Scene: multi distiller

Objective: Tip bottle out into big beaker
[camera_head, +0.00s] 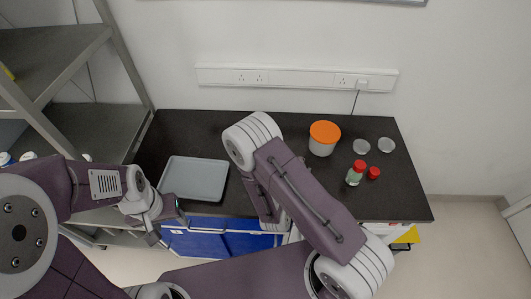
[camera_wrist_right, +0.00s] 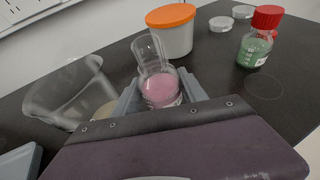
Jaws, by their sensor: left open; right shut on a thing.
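In the right wrist view, my right gripper (camera_wrist_right: 161,97) is shut on a clear bottle (camera_wrist_right: 158,88) with an uncapped mouth and pink contents. A big clear beaker (camera_wrist_right: 65,92) stands to the left of the bottle, apart from it. Something pale yellowish shows near the beaker's right side; I cannot tell whether it is inside. In the head view my right arm hides the right gripper, the bottle and the beaker. My left gripper (camera_head: 168,224) is open and empty, by the front edge of the bench near the grey tray (camera_head: 195,179).
A white tub with an orange lid (camera_head: 324,138) stands at the back of the dark bench (camera_head: 400,196). A red-capped bottle with green contents (camera_head: 355,174), a red cap (camera_head: 374,173) and two clear round dishes (camera_head: 386,144) are to its right. Metal shelves (camera_head: 55,45) stand at the left.

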